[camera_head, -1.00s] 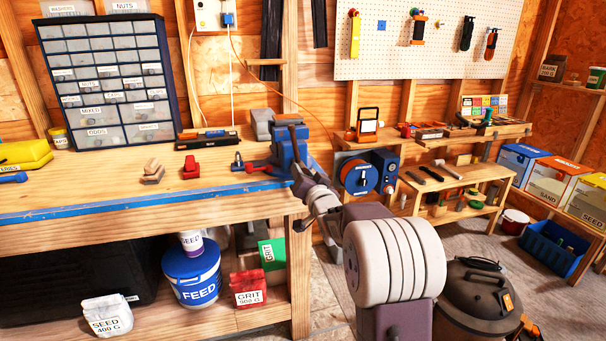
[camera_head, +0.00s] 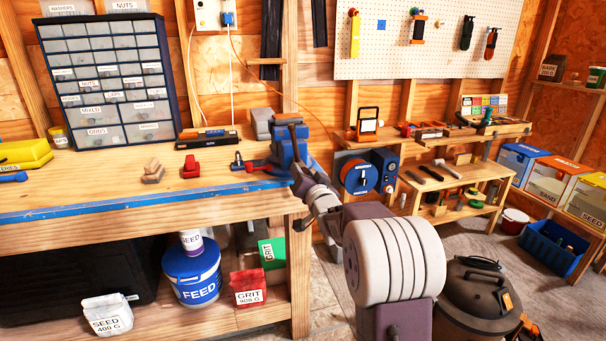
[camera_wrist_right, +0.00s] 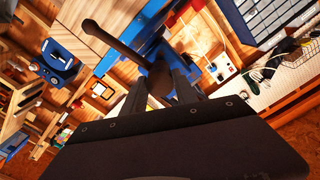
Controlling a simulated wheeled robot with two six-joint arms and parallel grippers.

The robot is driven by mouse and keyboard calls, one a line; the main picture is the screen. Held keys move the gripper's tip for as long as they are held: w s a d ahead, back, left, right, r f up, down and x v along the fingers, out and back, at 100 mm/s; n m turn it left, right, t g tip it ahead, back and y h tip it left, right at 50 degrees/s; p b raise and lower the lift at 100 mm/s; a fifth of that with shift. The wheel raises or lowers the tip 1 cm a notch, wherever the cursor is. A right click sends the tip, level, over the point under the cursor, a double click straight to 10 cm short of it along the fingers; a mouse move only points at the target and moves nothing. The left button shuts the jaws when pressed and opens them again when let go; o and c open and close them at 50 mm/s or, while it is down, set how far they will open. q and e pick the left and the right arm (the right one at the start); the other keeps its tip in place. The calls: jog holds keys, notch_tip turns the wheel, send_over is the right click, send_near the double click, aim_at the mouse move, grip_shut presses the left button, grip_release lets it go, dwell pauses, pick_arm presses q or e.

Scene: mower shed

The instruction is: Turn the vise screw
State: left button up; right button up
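The blue vise (camera_head: 284,150) stands at the right end of the workbench, and a blue part of it shows in the right wrist view (camera_wrist_right: 145,30). My right gripper (camera_head: 299,172) is at the front of the vise. In the right wrist view its two dark fingers (camera_wrist_right: 160,88) lie on either side of the dark head of the vise screw (camera_wrist_right: 160,76) and seem closed on it. The dark handle bar (camera_wrist_right: 113,40) runs from the screw head to the upper left. The gripper and wrist partly hide the screw in the head view. My left gripper is not in view.
The workbench (camera_head: 100,200) has a blue front edge. A blue reel (camera_head: 358,177) stands to the right, behind my arm.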

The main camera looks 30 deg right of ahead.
jog(key=o, duration=0.4)
jog(key=shift+s+a, duration=0.1)
jog(key=v, duration=1)
jog(key=shift+a, duration=0.2)
